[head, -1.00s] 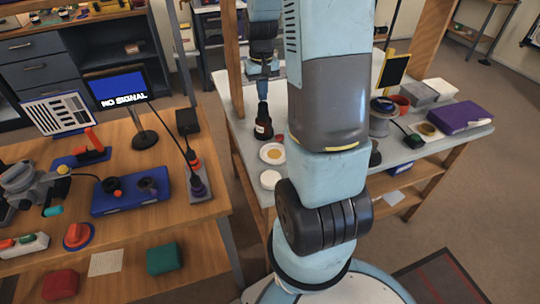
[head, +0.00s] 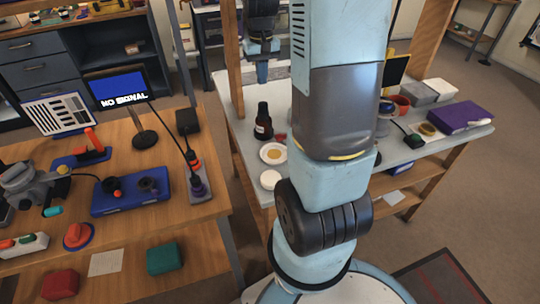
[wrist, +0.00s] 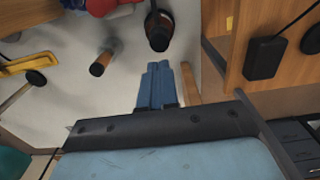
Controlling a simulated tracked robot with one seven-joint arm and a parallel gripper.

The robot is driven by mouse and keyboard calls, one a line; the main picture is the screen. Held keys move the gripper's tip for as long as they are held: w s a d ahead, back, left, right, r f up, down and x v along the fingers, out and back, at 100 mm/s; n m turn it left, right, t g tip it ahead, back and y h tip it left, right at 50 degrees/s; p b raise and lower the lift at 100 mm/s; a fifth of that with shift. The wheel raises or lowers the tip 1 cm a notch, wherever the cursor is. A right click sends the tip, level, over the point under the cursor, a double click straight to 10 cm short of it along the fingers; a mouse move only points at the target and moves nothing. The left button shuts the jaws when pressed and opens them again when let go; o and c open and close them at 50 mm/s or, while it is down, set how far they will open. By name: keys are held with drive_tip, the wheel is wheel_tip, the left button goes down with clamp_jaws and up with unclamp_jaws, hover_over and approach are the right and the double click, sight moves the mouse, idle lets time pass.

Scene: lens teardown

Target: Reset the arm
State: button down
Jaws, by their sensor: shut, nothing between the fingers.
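My gripper (head: 263,74) is above the far left part of the grey-white table, behind my upright arm links in the head view. In the wrist view its blue fingers (wrist: 157,82) are together with nothing between them. The dark brown bottle (head: 263,121) stands upright on the table below the gripper, apart from it. A dark brown round-topped object, probably this bottle, shows past the fingertips in the wrist view (wrist: 159,31). My arm hides the middle of the table.
A white dish with yellow contents (head: 273,153) and a white round lid or dish (head: 270,179) lie near the table's front edge. A wooden post (head: 233,50) stands just left of the gripper. A purple case (head: 460,117) is at the right. The wooden workbench (head: 130,225) is at left.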

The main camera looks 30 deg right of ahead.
drive_tip(key=shift+r, duration=0.15)
idle(0.4)
drive_tip(key=s+a+r+n+t, duration=0.1)
drive_tip(key=s+a+r+t, duration=0.1)
drive_tip(key=s+a+r, duration=0.4)
drive_tip(key=s+a+r+n+t, duration=0.1)
drive_tip(key=s+a+r+t, duration=0.2)
drive_tip(key=s+a+r, duration=0.4)
drive_tip(key=s+r, duration=0.3)
drive_tip(key=s, duration=0.5)
drive_tip(key=shift+a+t, duration=0.2)
drive_tip(key=shift+t, duration=0.1)
drive_tip(key=shift+w, duration=0.1)
idle(1.4)
